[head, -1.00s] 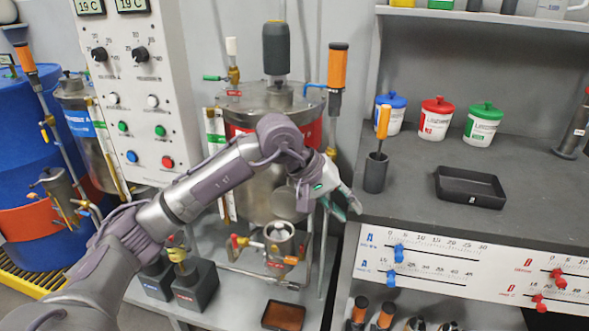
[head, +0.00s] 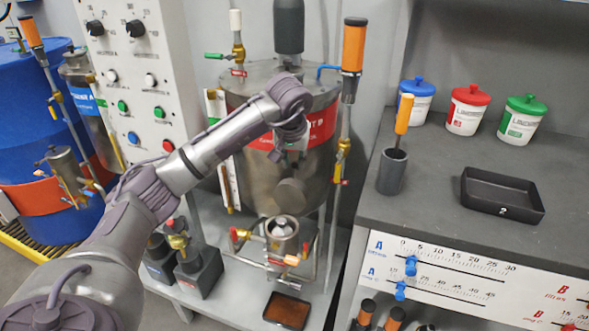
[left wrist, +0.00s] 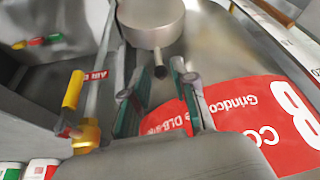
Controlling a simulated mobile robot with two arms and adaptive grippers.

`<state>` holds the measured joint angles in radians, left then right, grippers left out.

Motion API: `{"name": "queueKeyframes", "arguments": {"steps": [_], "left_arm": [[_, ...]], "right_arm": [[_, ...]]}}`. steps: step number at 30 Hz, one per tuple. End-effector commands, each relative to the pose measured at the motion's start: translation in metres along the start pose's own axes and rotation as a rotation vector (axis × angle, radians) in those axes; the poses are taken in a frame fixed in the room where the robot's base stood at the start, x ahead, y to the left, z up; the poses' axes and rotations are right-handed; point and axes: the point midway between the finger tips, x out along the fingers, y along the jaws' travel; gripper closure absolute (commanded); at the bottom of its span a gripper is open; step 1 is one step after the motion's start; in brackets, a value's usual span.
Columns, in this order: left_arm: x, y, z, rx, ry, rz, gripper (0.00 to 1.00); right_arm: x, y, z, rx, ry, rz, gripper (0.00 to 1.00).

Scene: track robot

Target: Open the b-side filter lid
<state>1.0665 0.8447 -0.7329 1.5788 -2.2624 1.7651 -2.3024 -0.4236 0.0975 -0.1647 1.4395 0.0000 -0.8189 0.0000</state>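The B-side filter (head: 283,232) is a small metal cylinder below the red-labelled tank B (head: 262,165). A round grey metal piece (head: 291,192) shows just above it, in front of the tank; it looks like a raised lid, but I cannot tell how it is joined. In the left wrist view a grey metal cylinder (left wrist: 150,22) with a short dark-tipped stem lies beyond my fingertips. My left gripper (head: 288,152) is before the tank, above the round piece, its fingers partly hidden. In the wrist view its fingers (left wrist: 160,92) are apart and empty. My right gripper is not in view.
A valve pipe with an orange handle (head: 354,45) stands right of the tank. Right of it, a grey bench (head: 430,185) holds a black tray (head: 502,193), a cup with an orange-handled tool and several tubs. A control panel (head: 133,85) stands left.

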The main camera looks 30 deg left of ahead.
Motion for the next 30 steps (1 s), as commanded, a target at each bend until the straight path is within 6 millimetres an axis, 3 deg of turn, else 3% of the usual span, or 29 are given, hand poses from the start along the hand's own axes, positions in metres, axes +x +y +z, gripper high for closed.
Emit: {"name": "queueKeyframes", "arguments": {"steps": [6,18,23,30], "left_arm": [[0.029,0.001,0.001,0.0,-0.002,0.002,0.73],[0.035,0.001,0.0,0.0,0.0,0.002,0.73],[0.035,0.001,0.0,0.0,0.0,0.002,1.0],[0.035,0.0,0.0,0.0,0.0,0.002,1.0]], "right_arm": [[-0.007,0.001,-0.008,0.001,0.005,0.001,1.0],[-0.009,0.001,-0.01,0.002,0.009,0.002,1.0],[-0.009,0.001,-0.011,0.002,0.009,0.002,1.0],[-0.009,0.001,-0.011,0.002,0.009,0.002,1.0]]}}
